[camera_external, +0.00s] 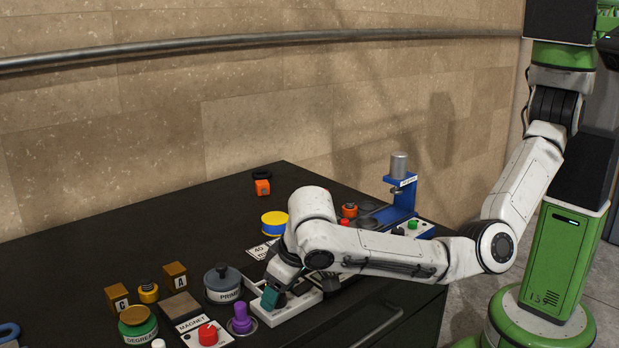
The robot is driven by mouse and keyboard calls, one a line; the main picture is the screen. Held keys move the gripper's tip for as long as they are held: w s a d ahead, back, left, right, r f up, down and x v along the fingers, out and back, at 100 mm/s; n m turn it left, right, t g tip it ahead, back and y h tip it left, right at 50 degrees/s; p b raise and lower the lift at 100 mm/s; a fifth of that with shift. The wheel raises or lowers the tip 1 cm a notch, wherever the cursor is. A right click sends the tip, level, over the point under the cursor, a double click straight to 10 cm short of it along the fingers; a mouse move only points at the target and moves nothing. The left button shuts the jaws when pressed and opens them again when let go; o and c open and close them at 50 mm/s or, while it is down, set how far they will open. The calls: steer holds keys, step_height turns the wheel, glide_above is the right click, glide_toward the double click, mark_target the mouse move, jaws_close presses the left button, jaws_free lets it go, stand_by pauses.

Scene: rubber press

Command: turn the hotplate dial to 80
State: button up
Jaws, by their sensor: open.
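My gripper (272,297) hangs low at the front of the dark bench, with a teal part showing at its fingers. It is open, right over a low white device (291,310) and close to its top. This device may be the hotplate. Its dial and any numbers are hidden by my gripper and wrist, so I cannot tell the setting or whether a finger touches the dial.
A blue press (401,192) stands right. The bench's back left is clear.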

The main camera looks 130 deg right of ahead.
steer(key=b+v, duration=0.1)
steer(key=v, duration=0.9)
steer(key=shift+r, duration=0.35)
